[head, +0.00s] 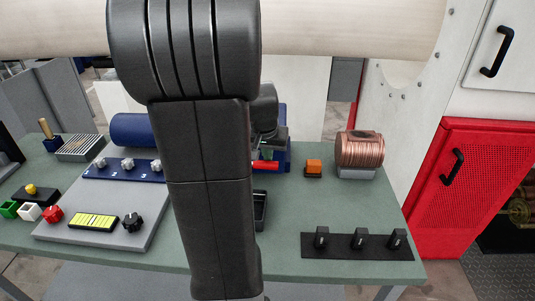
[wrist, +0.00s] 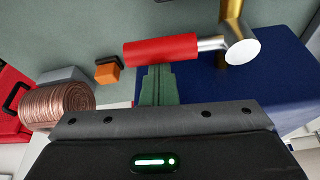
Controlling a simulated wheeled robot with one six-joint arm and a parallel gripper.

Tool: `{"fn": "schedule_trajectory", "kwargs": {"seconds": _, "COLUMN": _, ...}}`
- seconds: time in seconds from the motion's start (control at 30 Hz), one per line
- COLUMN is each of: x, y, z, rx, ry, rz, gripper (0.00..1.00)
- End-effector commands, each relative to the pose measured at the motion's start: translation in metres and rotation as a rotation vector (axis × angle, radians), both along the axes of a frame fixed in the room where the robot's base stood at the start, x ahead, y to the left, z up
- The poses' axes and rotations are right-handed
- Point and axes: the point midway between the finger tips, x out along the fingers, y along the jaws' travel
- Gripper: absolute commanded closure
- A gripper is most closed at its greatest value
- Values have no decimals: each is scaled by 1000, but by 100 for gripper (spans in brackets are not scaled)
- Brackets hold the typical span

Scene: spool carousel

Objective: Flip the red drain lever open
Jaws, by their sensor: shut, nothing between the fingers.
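The red drain lever (head: 266,166) shows partly behind my arm in the head view, at the blue block (head: 283,160). In the wrist view the red lever (wrist: 160,49) is a red sleeve lying crosswise on a silver rod, joined to a silver round end and a brass stem (wrist: 231,15). My gripper (wrist: 158,67) is shut and empty. Its fingertips are at the lower edge of the red sleeve in that view; whether they touch it I cannot tell. In the head view my arm hides much of the gripper.
A copper coil (head: 360,149) and an orange block (head: 313,167) stand right of the lever. A black strip with dark knobs (head: 358,246) lies at the front right. A grey panel (head: 140,229) with controls is at the left.

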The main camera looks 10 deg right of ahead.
Motion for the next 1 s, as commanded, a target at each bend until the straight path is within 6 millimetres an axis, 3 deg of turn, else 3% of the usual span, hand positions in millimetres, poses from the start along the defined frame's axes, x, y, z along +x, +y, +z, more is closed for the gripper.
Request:
{"fn": "schedule_trajectory", "kwargs": {"seconds": 0.27, "x": -13, "y": 4, "z": -5, "rx": -1, "ry": 2, "rz": -155, "gripper": 100}}
{"fn": "schedule_trajectory", "kwargs": {"seconds": 1.0, "x": -55, "y": 39, "z": -3, "rx": -1, "ry": 1, "rz": -853, "gripper": 100}}
